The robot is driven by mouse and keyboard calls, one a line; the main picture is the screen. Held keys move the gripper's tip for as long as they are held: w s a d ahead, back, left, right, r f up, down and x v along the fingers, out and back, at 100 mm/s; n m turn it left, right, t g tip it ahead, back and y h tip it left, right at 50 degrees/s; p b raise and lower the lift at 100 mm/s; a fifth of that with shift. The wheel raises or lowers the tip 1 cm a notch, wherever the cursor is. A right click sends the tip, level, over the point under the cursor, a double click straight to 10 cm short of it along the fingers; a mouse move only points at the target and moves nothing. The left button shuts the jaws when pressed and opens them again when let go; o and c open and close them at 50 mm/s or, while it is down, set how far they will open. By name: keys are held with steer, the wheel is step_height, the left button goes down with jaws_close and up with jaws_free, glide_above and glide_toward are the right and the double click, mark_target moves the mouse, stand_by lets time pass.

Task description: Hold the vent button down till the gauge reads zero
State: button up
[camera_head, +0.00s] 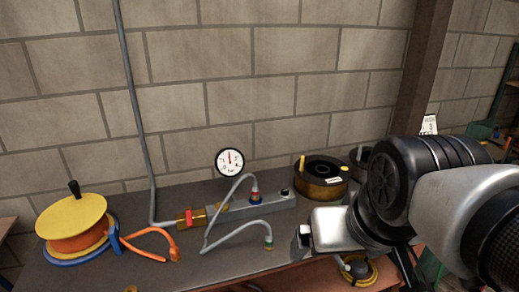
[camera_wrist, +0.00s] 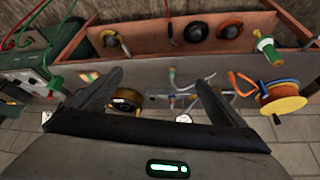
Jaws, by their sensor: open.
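The round white gauge (camera_head: 230,162) stands against the block wall behind the bench. Its red needle points roughly straight up, but its numbers are too small to read. The gauge also shows small in the wrist view (camera_wrist: 183,118). A grey manifold block (camera_head: 262,208) lies on the bench, with coloured hose fittings. A small dark button (camera_head: 285,192) sits on its right end; I cannot tell for certain that it is the vent button. My gripper (camera_head: 304,236) is in front and right of the block, apart from it. In the wrist view my gripper (camera_wrist: 160,88) is open, with nothing between its fingers.
A brass-and-black drum (camera_head: 322,190) with a yellow handle stands right of the block. Grey hoses (camera_head: 225,232) loop over the bench in front of the block.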

jaws_close()
stand_by(0.4)
stand_by(1.3)
